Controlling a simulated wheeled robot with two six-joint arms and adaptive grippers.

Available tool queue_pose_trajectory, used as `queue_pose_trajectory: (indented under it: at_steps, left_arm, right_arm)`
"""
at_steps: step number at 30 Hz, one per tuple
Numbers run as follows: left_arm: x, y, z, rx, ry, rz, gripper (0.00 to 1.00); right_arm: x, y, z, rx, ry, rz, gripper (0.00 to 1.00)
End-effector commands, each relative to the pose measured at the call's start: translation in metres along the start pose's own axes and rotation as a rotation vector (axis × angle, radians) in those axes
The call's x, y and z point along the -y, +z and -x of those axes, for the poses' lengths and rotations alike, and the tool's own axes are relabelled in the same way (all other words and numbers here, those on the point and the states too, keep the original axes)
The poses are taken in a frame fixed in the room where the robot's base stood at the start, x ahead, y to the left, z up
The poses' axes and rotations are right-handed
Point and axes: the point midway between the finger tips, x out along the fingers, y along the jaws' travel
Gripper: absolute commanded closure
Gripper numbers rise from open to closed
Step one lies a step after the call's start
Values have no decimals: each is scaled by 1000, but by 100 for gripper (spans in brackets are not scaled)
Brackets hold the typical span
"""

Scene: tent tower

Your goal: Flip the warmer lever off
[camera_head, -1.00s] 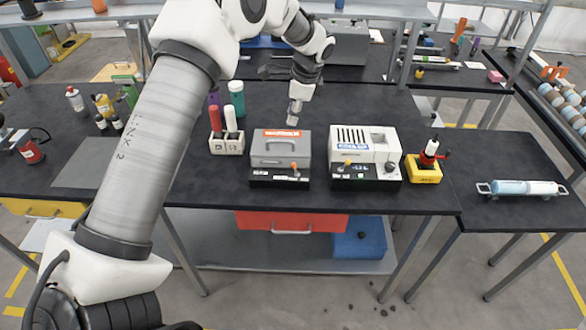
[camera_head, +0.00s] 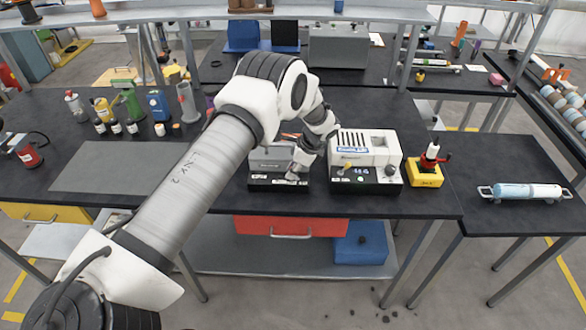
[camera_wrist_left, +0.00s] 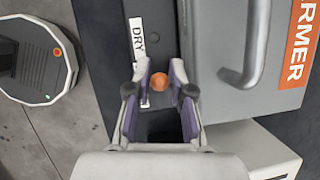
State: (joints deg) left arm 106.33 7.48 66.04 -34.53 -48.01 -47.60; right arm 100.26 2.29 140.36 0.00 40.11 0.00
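The warmer (camera_head: 266,157) is a grey box with a handle and an orange label, standing on a black control base (camera_head: 262,181) near the bench's front edge. In the left wrist view its lid (camera_wrist_left: 232,60) and label (camera_wrist_left: 301,45) are on the right. The lever's orange knob (camera_wrist_left: 161,82) lies between the two fingertips of my left gripper (camera_wrist_left: 161,78), close to both; firm contact cannot be told. The gripper looks open around it. In the head view my left gripper (camera_head: 296,174) is at the front right of the base and hides the lever. My right gripper is not in view.
A white machine (camera_head: 352,150) with its own black front panel stands just right of the warmer. A yellow-based stand (camera_head: 424,174) is further right. My left arm covers part of the bench. A grey mat (camera_head: 110,166) and several bottles are at left.

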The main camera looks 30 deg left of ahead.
Motion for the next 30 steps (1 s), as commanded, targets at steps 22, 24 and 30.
queue_pose_trajectory:
  at_steps: [22, 24, 30]
  left_arm:
    - [-1, 6, -5, -196, -20, 25, 100]
    - [-1, 6, -5, -196, -20, 25, 72]
    - [-1, 6, -5, -196, -20, 25, 72]
  right_arm:
    - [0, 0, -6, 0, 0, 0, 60]
    - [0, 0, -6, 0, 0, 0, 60]
    - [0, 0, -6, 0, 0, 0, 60]
